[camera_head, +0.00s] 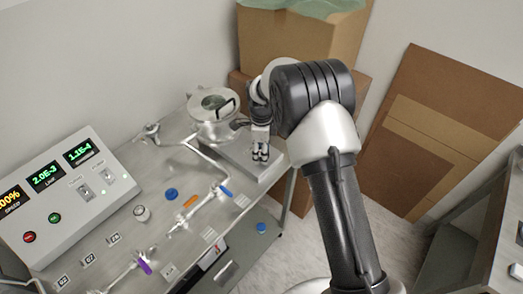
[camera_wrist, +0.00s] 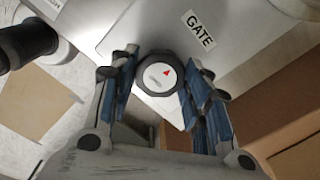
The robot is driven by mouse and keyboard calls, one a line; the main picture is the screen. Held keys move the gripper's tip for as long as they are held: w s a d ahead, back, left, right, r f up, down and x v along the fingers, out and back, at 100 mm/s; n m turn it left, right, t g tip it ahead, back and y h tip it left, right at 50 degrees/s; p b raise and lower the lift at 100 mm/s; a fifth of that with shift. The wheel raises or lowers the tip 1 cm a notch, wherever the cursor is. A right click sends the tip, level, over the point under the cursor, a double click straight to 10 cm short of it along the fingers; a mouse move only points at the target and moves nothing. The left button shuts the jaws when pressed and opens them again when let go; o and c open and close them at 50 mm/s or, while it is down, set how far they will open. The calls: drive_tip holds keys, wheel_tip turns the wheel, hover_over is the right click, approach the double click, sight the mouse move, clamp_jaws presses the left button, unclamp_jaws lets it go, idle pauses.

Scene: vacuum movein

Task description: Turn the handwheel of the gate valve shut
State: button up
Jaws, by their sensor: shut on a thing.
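In the head view my gripper (camera_head: 260,150) points down over the flat grey valve body (camera_head: 250,170) at the bench's right end. There the wheel is hidden behind the fingers.
A round metal chamber (camera_head: 213,107) with a glass window stands left of my gripper. A control box (camera_head: 65,195) with lit green and orange readouts is at the left. Thin pipes and small valves (camera_head: 183,222) cover the bench. Cardboard boxes (camera_head: 290,40) stand behind.

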idle(0.4)
drive_tip(key=o, duration=1.1)
drive_tip(key=shift+c, duration=0.2)
wheel_tip(320, 180, up, 12)
